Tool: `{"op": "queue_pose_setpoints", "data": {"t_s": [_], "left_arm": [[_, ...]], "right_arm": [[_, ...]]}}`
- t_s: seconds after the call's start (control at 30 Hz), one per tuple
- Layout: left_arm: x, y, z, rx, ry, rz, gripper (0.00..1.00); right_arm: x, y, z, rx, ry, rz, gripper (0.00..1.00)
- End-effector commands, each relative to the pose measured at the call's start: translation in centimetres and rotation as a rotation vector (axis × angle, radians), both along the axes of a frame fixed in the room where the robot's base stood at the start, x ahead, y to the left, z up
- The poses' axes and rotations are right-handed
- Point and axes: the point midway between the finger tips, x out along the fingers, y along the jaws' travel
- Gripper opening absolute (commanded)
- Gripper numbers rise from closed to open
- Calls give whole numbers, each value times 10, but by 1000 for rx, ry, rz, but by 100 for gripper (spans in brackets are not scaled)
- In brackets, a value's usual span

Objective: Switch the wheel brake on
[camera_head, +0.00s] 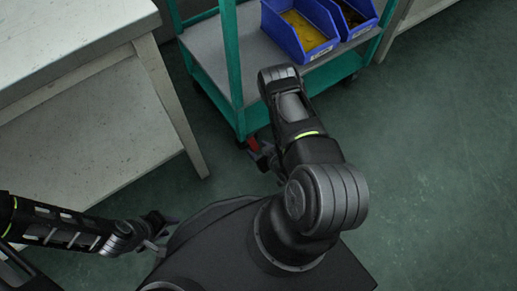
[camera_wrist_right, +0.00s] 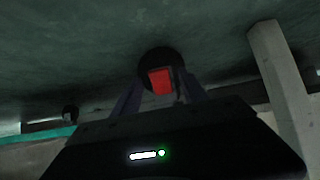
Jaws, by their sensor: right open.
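The red wheel brake pedal (camera_head: 253,143) shows low at the near corner of the green-framed cart (camera_head: 238,75). In the right wrist view the red pedal (camera_wrist_right: 160,81) sits in front of a dark round wheel (camera_wrist_right: 156,57). My right gripper (camera_head: 266,158) is close to the pedal, partly hidden by my own arm. In the wrist view its fingers (camera_wrist_right: 160,96) are apart, one on each side of the pedal; contact cannot be told. My left gripper (camera_head: 164,233) is at the lower left, far from the cart, with its fingers apart and empty.
Two blue bins (camera_head: 300,32) stand on the cart's grey shelf. A pale workbench (camera_head: 75,40) fills the upper left, its leg (camera_head: 172,108) standing left of the cart. Green floor (camera_head: 430,170) is clear on the right.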

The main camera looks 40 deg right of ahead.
Motion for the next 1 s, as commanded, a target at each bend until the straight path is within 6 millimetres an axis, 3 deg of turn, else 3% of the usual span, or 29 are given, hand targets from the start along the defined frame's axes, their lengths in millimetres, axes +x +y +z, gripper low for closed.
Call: {"op": "queue_pose_setpoints", "data": {"t_s": [0.27, 0.63, 1.0], "left_arm": [[-1, 0, 10, -1, 4, -1, 36], [-7, -2, 41, -6, 18, -12, 36], [-9, -3, 43, -7, 20, -15, 36]], "right_arm": [[-13, 0, 13, -1, 2, -1, 51], [-56, 0, 47, 2, 2, -5, 51], [-61, 2, 49, 0, 0, 0, 51]]}}
